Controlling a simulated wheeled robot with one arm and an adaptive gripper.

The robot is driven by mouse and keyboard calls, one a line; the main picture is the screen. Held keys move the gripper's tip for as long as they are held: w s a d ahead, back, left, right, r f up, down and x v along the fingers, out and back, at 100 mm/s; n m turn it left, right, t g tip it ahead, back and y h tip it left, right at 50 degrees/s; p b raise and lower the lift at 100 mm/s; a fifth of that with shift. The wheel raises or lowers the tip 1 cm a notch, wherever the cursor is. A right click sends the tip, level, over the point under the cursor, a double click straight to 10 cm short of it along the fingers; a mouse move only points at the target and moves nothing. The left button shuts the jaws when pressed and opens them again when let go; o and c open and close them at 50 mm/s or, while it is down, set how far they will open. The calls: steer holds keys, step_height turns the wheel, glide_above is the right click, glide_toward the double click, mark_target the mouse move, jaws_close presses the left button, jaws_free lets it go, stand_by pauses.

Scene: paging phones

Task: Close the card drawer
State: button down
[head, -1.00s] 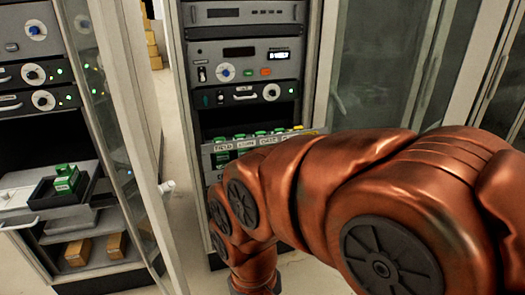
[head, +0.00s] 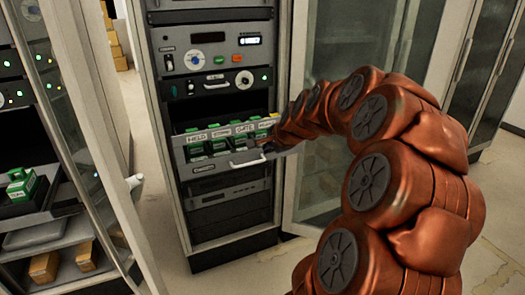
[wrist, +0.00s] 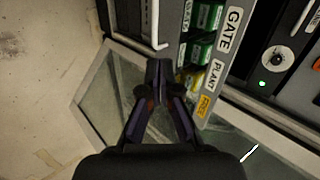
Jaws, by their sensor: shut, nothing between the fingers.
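The card drawer (head: 205,165) is a grey, pulled-out drawer in the middle rack, holding several green cards behind labels such as HELD, ZONE and GATE. A light handle (head: 247,162) is on its front. In the head view the gripper is at the drawer's right end (head: 268,146).
The rack's glass door (head: 335,150) stands open to the right. Another open glass door (head: 90,130) is at the left, before a cabinet with a green-card tray (head: 25,185). Panels with knobs (head: 208,85) sit above the drawer. Floor (head: 235,270) is clear in front.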

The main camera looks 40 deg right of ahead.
steer(key=d+m, duration=0.1)
steer(key=d, duration=0.2)
steer(key=p, duration=0.4)
glide_toward(259, 149)
steer(key=shift+h, duration=0.3)
steer(key=x, duration=0.5)
steer(key=shift+s+a+f, duration=0.25)
steer(key=shift+a+f, duration=0.05)
steer(key=shift+f, duration=0.1)
steer(key=shift+w+d+f, duration=0.1)
steer(key=shift+w+d, duration=0.2)
steer(key=shift+w, duration=0.4)
